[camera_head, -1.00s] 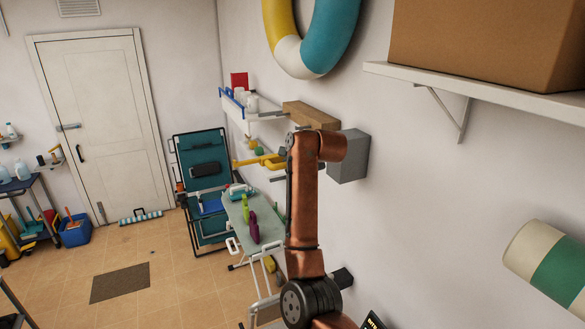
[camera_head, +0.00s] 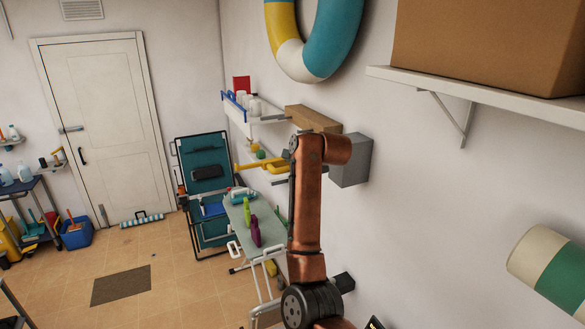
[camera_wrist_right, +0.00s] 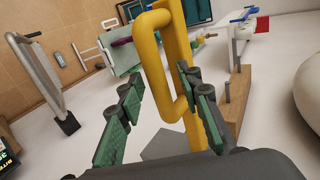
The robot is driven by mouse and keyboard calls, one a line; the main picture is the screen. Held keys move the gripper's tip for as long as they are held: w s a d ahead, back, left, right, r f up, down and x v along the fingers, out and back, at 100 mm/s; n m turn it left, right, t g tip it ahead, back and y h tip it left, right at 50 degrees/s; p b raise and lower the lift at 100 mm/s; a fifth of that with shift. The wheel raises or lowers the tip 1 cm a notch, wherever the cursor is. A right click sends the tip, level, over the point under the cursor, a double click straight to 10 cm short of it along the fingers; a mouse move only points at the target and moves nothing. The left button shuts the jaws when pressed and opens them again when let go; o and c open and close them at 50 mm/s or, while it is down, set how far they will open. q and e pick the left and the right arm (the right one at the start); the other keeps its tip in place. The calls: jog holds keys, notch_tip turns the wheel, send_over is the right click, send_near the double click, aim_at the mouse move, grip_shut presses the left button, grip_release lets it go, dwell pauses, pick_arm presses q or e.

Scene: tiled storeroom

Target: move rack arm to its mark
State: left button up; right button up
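A yellow rack arm (camera_head: 272,165) sticks out from the right wall beneath a wooden block. In the right wrist view the yellow rack arm (camera_wrist_right: 150,62) is a thick looped bar, beside an upright yellow plate (camera_wrist_right: 182,60). My right gripper (camera_wrist_right: 158,85) has its green-padded fingers spread, with the yellow loop between them. The right finger looks close to the bar; I cannot tell if it touches. In the head view my copper right arm hides this gripper. My left gripper is not in view. I cannot make out a mark.
A wooden block (camera_head: 313,119) and a grey box (camera_head: 352,162) are on the wall near my arm. An ironing board (camera_head: 240,215) and a folded green lounger (camera_head: 203,180) stand below. A shelf (camera_head: 480,95) holds a carton.

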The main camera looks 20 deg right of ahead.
jog(key=v, duration=1.1)
jog(key=shift+s, duration=0.15)
